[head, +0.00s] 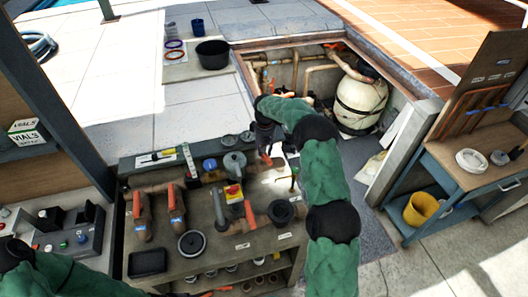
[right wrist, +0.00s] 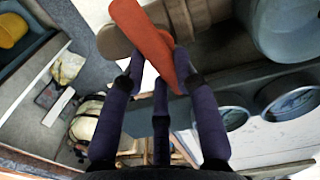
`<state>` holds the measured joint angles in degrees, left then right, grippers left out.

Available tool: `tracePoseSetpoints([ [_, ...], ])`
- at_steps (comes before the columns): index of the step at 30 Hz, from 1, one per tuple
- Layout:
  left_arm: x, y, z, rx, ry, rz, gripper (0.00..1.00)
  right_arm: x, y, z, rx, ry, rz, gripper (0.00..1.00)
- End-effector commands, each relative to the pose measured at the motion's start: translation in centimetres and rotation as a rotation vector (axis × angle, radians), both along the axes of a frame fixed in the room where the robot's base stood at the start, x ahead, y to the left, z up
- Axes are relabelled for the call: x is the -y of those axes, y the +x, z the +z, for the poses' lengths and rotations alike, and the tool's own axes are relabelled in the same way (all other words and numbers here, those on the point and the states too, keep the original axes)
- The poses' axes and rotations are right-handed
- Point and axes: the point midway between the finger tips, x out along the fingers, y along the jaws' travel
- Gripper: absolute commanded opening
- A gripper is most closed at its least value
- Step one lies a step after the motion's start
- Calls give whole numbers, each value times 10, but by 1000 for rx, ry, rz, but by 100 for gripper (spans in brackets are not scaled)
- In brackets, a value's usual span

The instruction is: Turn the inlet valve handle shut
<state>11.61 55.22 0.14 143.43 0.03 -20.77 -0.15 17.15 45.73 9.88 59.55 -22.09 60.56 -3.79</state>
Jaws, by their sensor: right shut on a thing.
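My right gripper (head: 268,150) reaches down over the back of the pipework bench, its arm coming from the lower right. In the right wrist view its dark fingers (right wrist: 160,58) are shut on an orange-red valve handle (right wrist: 143,25), a flat lever on a tan pipe body (right wrist: 200,18). In the head view the handle's end (head: 266,159) shows just below the fingers; the rest is mostly hidden. I cannot read a label that names this valve. My left arm shows only at the lower left; its gripper is out of the picture.
A workbench with a yellow bucket (head: 420,208) stands at right.

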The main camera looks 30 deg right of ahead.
Motion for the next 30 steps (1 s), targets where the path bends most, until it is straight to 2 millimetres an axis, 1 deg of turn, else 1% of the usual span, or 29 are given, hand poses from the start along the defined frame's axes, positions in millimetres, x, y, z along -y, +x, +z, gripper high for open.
tracePoseSetpoints([
  [6, 0, 0, -6, 0, 0, 0, 40, 1, -1, -2, -2, 0, -118, 0],
  [12, 0, 0, -8, 0, 0, 0, 40, 2, -2, -1, -2, 0, -177, 0],
  [28, 0, 0, -8, 0, 0, 0, 40, 2, -2, -1, -3, 1, -199, 0],
  [29, 0, 0, -8, 0, 0, 0, 40, 2, -2, -1, -3, 1, -199, 36],
  [30, 0, 0, -8, 0, 0, 0, 40, 2, -2, -1, -3, 1, -199, 47],
])
